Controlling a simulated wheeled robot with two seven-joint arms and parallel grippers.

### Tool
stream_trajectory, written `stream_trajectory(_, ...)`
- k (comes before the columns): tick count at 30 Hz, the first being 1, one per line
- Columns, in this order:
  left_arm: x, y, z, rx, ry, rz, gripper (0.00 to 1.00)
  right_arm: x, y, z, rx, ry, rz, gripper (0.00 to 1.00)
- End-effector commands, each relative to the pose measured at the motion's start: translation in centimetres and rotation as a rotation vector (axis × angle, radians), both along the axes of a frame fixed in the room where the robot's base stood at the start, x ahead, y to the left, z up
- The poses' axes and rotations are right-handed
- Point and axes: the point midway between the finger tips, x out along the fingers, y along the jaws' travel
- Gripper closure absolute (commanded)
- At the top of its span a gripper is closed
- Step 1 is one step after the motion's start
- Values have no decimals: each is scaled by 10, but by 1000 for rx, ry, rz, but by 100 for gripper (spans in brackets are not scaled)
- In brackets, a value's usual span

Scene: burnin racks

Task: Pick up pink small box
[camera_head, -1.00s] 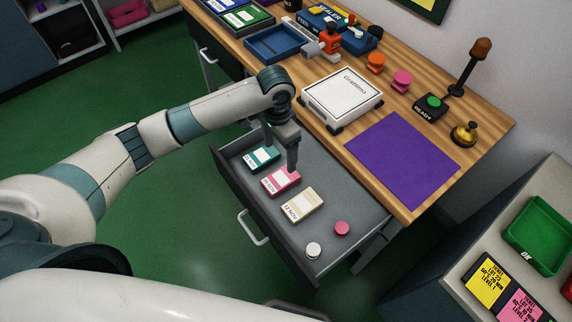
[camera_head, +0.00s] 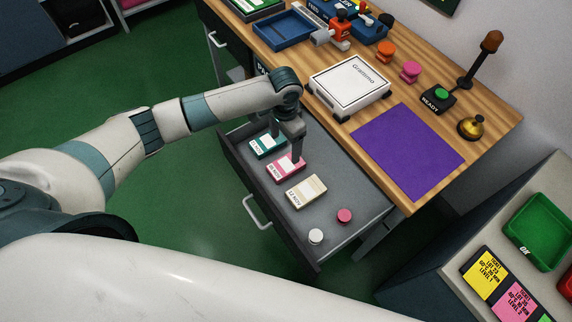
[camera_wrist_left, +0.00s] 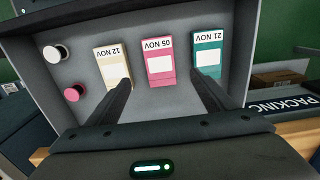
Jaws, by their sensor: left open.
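The pink small box (camera_head: 286,167) lies in the open grey drawer, between a teal box (camera_head: 268,146) and a cream box (camera_head: 306,191). In the left wrist view the pink box (camera_wrist_left: 160,58) carries a white label and "05 NOV". My left gripper (camera_head: 285,153) is open over the drawer, close to the pink box. In the left wrist view its two fingers (camera_wrist_left: 165,85) point at the box from either side, with the box in the gap. Whether the fingers touch it I cannot tell. My right gripper is out of view.
The drawer (camera_head: 335,189) also holds a white knob (camera_head: 316,236) and a pink knob (camera_head: 344,215). The wooden desk (camera_head: 400,95) above has a white Gramma box (camera_head: 348,85) and a purple mat (camera_head: 407,150). A side table with a green tray (camera_head: 540,230) stands at right.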

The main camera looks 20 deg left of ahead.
Motion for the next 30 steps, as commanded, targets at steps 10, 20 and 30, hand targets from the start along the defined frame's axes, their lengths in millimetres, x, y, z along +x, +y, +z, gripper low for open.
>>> stream_trajectory(10, 0, 0, -54, 1, 1, 1, 23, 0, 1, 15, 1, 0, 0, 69)
stream_trajectory(20, 0, 0, -64, 0, 0, 0, 23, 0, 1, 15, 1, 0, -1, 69)
stream_trajectory(30, 0, -1, -71, 0, 1, 1, 23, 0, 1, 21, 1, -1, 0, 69)
